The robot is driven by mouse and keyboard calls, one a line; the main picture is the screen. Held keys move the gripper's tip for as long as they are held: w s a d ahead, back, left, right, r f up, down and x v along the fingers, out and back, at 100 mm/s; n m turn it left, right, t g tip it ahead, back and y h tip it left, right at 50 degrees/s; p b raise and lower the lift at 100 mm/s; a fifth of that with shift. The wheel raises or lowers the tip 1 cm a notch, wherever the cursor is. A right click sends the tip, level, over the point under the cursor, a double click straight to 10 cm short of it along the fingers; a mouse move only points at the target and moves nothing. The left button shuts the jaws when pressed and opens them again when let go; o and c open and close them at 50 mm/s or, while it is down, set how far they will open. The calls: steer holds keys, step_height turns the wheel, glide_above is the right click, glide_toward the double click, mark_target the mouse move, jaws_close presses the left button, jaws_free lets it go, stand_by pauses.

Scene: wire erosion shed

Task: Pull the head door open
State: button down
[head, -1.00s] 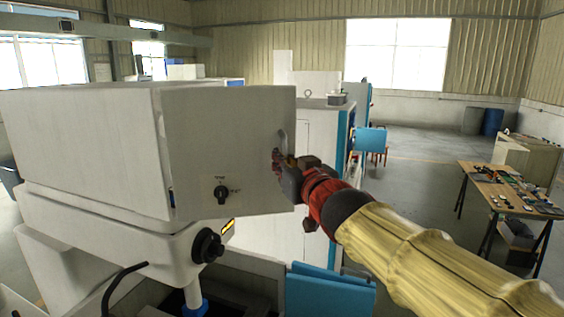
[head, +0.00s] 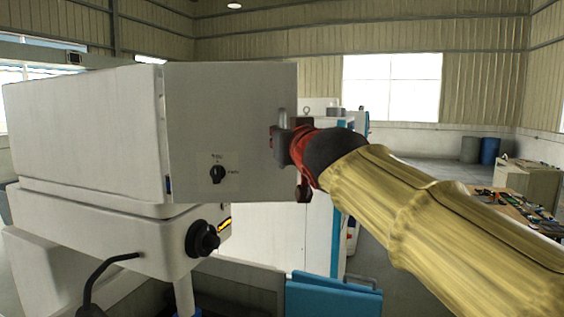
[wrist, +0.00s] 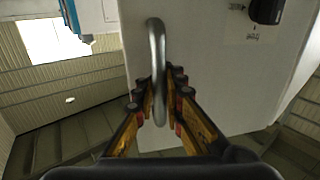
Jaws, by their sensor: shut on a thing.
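The head door (head: 235,110) is a white panel with a black knob (head: 217,175) on its lower left, on the machine head (head: 85,130). A metal bar handle (head: 283,116) stands near the door's right edge. My gripper (head: 279,142) is shut on this handle, reaching in from the right. In the wrist view the handle (wrist: 157,45) is a curved grey bar between the two finger pads of my gripper (wrist: 160,88). The door's white face (wrist: 215,80) fills the middle behind it. A thin seam shows at the door's left edge; how far it stands open, I cannot tell.
A black dial (head: 203,240) and a black cable (head: 100,275) are below the door. Blue panels (head: 330,300) stand low in front. A white and blue cabinet (head: 318,235) is behind. A tool table (head: 510,210) is at the right.

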steer(key=s+a+m+h+b, duration=0.3)
steer(key=s+h+b, duration=0.3)
steer(key=s, duration=0.2)
steer(key=s+a+m+h+b, duration=0.4)
steer(key=s+h+b, duration=0.2)
steer(key=s, duration=0.3)
steer(key=shift+s+a+m+g+b, duration=0.15)
steer(key=shift+m+g+b, duration=0.25)
steer(key=shift+b, duration=0.25)
stand_by(0.5)
steer(key=shift+f, duration=0.15)
steer(key=c, duration=2.2)
jaws_free()
steer(key=shift+o, duration=0.2)
steer(key=shift+s, duration=0.1)
